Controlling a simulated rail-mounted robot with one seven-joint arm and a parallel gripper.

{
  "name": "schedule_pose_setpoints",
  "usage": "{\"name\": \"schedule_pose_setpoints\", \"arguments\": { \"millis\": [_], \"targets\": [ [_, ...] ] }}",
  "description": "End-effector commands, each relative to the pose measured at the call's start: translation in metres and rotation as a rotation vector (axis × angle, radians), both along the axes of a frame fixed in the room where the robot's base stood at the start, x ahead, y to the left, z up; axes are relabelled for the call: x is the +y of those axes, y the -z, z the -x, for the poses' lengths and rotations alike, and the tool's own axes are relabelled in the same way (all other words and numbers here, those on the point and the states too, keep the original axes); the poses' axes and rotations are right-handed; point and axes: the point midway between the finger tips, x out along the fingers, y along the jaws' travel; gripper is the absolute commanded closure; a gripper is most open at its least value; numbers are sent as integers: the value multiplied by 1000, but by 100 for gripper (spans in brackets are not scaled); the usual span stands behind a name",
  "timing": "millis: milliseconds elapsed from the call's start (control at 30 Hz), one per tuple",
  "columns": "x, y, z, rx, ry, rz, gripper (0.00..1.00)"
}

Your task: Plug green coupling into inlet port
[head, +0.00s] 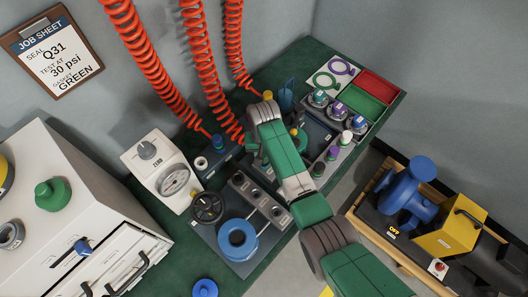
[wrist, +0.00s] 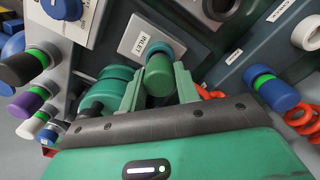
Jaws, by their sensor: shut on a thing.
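In the wrist view, my gripper (wrist: 159,82) is shut on the green coupling (wrist: 158,74), one finger on each side of it. The coupling's far end is close to the white INLET label (wrist: 150,40) on a dark block. The inlet port's opening is hidden behind the coupling, so I cannot tell whether the two touch. Part of an orange hose (wrist: 210,94) shows beside the right finger. In the head view, my arm hides most of the gripper and the coupling.
A blue coupling with a green band (wrist: 270,88) stands at right. Black, purple and white knobs (wrist: 25,68) line the left. In the head view, orange coiled hoses (head: 145,60) hang close by, and a dial gauge (head: 174,181) and a blue ring (head: 238,240) sit on the bench.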

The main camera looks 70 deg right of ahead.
Motion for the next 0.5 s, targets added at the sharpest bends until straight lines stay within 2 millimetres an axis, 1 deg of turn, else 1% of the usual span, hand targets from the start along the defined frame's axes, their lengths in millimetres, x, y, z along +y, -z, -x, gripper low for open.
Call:
{"name": "schedule_pose_setpoints", "arguments": {
  "millis": [367, 400, 467, 500],
  "targets": [
    [0, 8, 0, 0, 0, -1, 93],
    [0, 7, 0, 0, 0, -1, 63],
    [0, 7, 0, 0, 0, -1, 51],
    [0, 7, 0, 0, 0, -1, 43]
  ]
}}
